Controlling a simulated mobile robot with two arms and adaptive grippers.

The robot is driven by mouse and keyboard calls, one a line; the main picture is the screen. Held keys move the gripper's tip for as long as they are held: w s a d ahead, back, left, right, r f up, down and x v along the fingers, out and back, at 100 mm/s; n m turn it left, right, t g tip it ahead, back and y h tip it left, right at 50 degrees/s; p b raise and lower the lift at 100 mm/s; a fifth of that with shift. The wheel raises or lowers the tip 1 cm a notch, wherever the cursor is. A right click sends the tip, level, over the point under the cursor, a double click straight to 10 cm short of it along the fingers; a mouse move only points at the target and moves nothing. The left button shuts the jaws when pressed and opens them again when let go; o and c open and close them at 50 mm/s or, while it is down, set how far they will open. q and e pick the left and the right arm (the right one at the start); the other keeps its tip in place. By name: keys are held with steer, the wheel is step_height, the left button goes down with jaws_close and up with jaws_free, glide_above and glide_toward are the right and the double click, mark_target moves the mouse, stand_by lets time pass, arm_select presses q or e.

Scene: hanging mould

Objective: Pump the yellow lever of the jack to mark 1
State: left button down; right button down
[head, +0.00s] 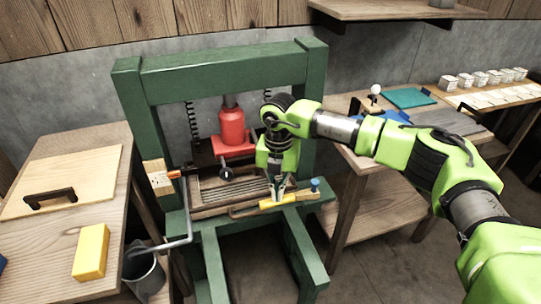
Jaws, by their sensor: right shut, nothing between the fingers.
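The red jack (231,128) stands in the middle of the green press frame (222,62). A yellow bar (270,204), which looks like the lever, lies near level at the front of the press. My right gripper (279,193) reaches down from the right with its fingertips at the yellow bar. It is shut with nothing held; I cannot tell whether it touches the bar. A pale marked plate (158,180) with an orange pointer (175,174) is on the left post; its marks are too small to read. My left gripper is out of view.
A wooden bench with a yellow block (91,252) is on the left, beside a grey bucket (144,276) and a bent grey rod (189,220). A blue knob (315,186) sits right of the bar. A wooden table with small white blocks is on the right.

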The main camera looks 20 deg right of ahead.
step_height(320, 180, up, 14)
steer(key=p, duration=0.7)
steer(key=shift+f, duration=0.15)
step_height(320, 180, down, 14)
steer(key=b, duration=0.9)
steer(key=shift+f, duration=0.15)
step_height(320, 180, up, 14)
steer(key=p, duration=0.8)
steer(key=shift+r, duration=0.2)
steer(key=shift+f, duration=0.2)
step_height(320, 180, down, 14)
steer(key=b, duration=1)
steer(key=shift+f, duration=0.15)
step_height(320, 180, up, 15)
steer(key=p, duration=0.8)
steer(key=shift+f+p, duration=0.2)
steer(key=shift+p, duration=0.2)
